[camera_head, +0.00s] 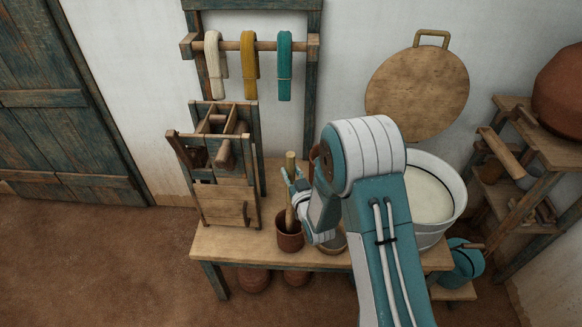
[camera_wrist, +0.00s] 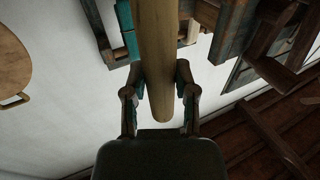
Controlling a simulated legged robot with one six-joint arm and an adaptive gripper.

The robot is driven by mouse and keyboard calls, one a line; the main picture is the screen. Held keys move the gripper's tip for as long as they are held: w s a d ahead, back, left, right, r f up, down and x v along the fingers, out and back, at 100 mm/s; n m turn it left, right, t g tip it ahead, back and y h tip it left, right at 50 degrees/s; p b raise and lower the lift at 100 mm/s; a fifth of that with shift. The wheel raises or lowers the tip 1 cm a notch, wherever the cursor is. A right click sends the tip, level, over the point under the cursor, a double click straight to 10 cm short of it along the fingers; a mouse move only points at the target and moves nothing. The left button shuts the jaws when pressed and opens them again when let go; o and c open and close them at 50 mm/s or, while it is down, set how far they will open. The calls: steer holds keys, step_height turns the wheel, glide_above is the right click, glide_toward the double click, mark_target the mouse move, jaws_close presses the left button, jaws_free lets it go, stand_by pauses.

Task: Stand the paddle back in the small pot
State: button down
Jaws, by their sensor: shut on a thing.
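The paddle (camera_head: 290,215) is a long pale wooden stick, close to upright on the table. My gripper (camera_head: 293,184) is shut on its upper part, and the top end sticks up above the fingers. In the wrist view the paddle (camera_wrist: 155,45) runs between the two fingers of my gripper (camera_wrist: 160,80). The small pot (camera_head: 290,242) is reddish brown and stands near the table's front edge. The paddle's lower end meets the pot's mouth and looks to be inside it; whether it touches the bottom is hidden.
A wooden frame device (camera_head: 222,165) stands close at the left. A shallow bowl (camera_head: 333,243) sits right of the pot, partly behind my arm. A large white tub (camera_head: 432,195) stands further right. Yarn hanks (camera_head: 249,68) hang from a rail behind. Free tabletop (camera_head: 235,245) lies front left.

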steer(key=shift+f, duration=4.35)
steer(key=shift+c, duration=1.6)
jaws_free()
steer(key=v, duration=1.2)
steer(key=shift+f, duration=0.15)
